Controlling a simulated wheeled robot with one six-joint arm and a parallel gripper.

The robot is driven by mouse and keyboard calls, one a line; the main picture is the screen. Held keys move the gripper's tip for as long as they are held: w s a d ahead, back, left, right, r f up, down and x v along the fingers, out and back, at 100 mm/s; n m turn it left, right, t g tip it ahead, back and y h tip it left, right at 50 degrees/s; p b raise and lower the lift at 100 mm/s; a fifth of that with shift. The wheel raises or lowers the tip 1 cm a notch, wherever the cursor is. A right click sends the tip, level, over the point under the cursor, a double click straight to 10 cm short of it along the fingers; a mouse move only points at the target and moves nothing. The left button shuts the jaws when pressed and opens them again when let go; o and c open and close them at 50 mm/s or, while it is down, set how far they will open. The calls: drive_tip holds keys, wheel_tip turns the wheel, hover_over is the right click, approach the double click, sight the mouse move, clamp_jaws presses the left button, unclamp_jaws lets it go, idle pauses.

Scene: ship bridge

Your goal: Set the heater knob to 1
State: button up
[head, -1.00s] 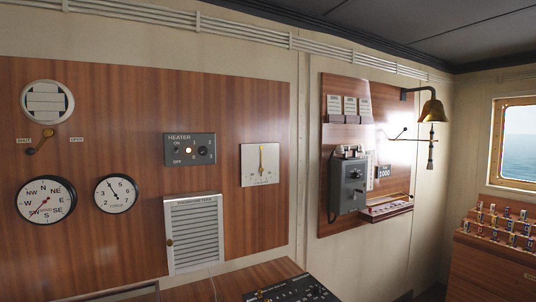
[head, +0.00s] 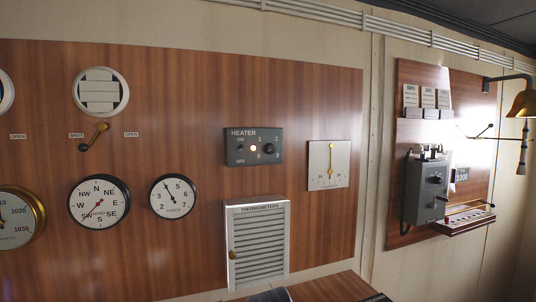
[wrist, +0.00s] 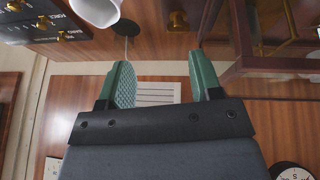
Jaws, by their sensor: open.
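The heater panel (head: 254,146) is a dark grey plate on the wood wall in the head view. Its round black knob (head: 268,149) sits at the right, among the marks 0, 1, 2 and 3. The knob's pointer is too small to read. A lit lamp (head: 250,148) glows left of the knob, and an ON/OFF toggle (head: 239,147) is at the far left. My gripper (wrist: 160,62) shows only in the wrist view, with its green fingers apart and nothing between them. The heater panel is not seen there, and my gripper is clear of the wall.
A white louvred thermometer door (head: 258,244) is below the heater, with a dial plate (head: 328,164) to its right. Round gauges (head: 172,196) and a vent lever (head: 94,136) are left. In the wrist view, a white cup-like object (wrist: 97,10) and wooden furniture (wrist: 270,65) are near.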

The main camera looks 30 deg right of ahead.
drive_tip(key=w+d+r+n+t+h, duration=0.2)
drive_tip(key=w+d+r+n, duration=0.15)
drive_tip(key=d, duration=0.35)
drive_tip(key=w+d+r+n+t+h, duration=0.2)
drive_tip(key=w+d+r, duration=0.1)
drive_tip(key=d+r, duration=0.25)
drive_tip(key=n+t, duration=1.4)
drive_tip(key=n, duration=1.6)
approach(271, 151)
drive_tip(key=shift+m+g, duration=0.25)
drive_tip(key=shift+g, duration=0.15)
drive_tip(key=p+x, duration=0.3)
drive_tip(key=x, duration=0.1)
drive_tip(key=r+p+x, duration=0.1)
drive_tip(key=p+x, duration=0.2)
drive_tip(key=x, duration=0.1)
drive_tip(key=shift+s+p, duration=0.25)
drive_tip(key=shift+p, duration=0.15)
drive_tip(key=shift+w+d+r, duration=0.1)
drive_tip(key=shift+w+d, duration=0.05)
drive_tip(key=shift+w, duration=0.45)
drive_tip(key=shift+c, duration=0.3)
drive_tip(key=c, duration=0.9)
drive_tip(key=shift+o, duration=0.2)
